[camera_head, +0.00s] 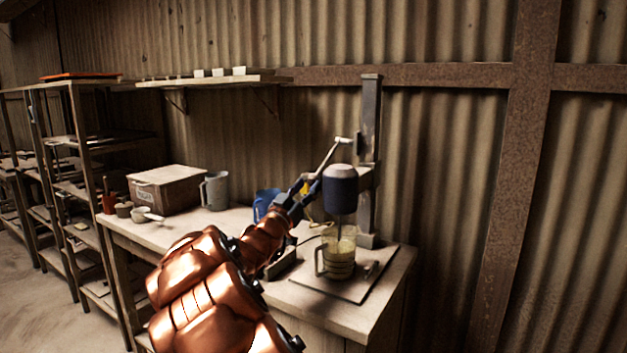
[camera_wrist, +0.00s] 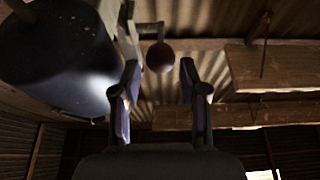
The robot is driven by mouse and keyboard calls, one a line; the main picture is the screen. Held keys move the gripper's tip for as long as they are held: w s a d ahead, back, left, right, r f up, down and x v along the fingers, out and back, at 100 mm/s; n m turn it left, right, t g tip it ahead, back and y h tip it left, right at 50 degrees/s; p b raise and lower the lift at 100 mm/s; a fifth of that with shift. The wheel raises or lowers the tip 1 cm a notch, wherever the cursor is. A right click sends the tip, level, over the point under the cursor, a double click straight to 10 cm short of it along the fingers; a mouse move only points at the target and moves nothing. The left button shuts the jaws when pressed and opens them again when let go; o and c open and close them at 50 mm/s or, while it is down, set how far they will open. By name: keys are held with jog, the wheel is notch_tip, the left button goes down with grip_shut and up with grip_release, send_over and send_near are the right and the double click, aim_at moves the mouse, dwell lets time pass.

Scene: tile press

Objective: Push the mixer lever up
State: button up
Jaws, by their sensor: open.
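The mixer has a dark blue motor head (camera_head: 340,186) on an upright post (camera_head: 369,125), and its shaft reaches down to a glass jug (camera_head: 338,254). The mixer lever (camera_head: 327,157) slopes from its pivot near the post down to the left, towards my gripper (camera_head: 308,186). In the wrist view, the lever's dark red ball knob (camera_wrist: 160,57) appears centred between the fingertips of my open gripper (camera_wrist: 159,70). Contact with the knob cannot be told. The motor head also fills the left of the wrist view (camera_wrist: 60,60).
The mixer stands on a wooden bench (camera_head: 352,317). A box (camera_head: 166,190), a grey mug (camera_head: 215,191) and a blue container (camera_head: 264,203) sit to its left. A wall shelf (camera_head: 215,81) hangs behind. The space above the motor head, left of the post, looks clear.

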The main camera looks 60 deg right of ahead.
aim_at(310, 183)
jog(key=shift+x, duration=2.05)
jog(key=shift+w, duration=0.1)
jog(key=shift+c, duration=0.2)
grip_shut()
